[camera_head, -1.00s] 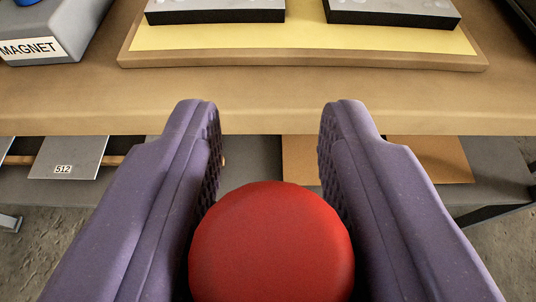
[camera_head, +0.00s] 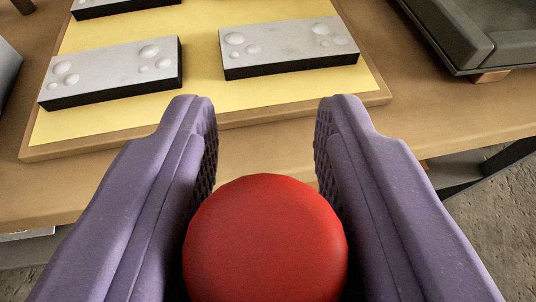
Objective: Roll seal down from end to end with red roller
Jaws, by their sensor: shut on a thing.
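My gripper (camera_head: 266,150) has two purple fingers with ribbed inner pads. It is shut on a red round-ended thing (camera_head: 265,240), which looks like the red roller. Only its rounded red end shows, low between the fingers; the rest of it is hidden. The gripper is in front of and above the near edge of a wooden table (camera_head: 250,160). I cannot make out a seal in this view. A dark grey housing (camera_head: 450,25) stands at the far right of the table, cut off by the frame.
A yellow-topped board (camera_head: 200,85) with a wooden rim holds several grey blocks with round dimples, one at left (camera_head: 115,70) and one at right (camera_head: 285,45). A grey object (camera_head: 8,70) is cut off at the left edge. Concrete floor (camera_head: 500,215) shows at lower right.

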